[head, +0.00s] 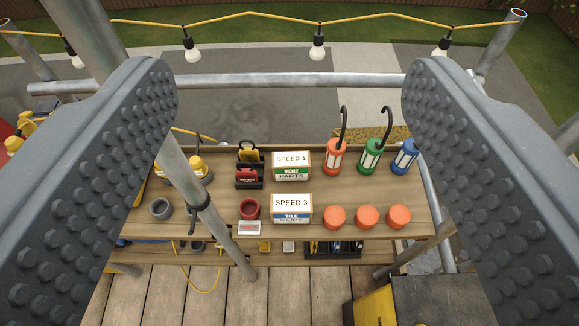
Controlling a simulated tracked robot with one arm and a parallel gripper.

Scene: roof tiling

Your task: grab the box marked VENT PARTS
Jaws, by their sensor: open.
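The VENT PARTS box (291,173) stands on the back part of the wooden shelf. Its top reads SPEED 1 and its front has a green band with the lettering. A similar box with a blue band, marked TILE CLIPS (291,216), stands in front of it and reads SPEED 3 on top. My gripper (290,95) is open and empty. Its two studded grey fingers frame the view at left and right, with the box between them and further off, touching neither finger.
Orange, green and blue lamps (371,157) with hooks stand right of the box. Red and yellow items (249,177) stand left of it. A metal pole (188,180) slants across the left, and a horizontal rail (290,81) runs behind.

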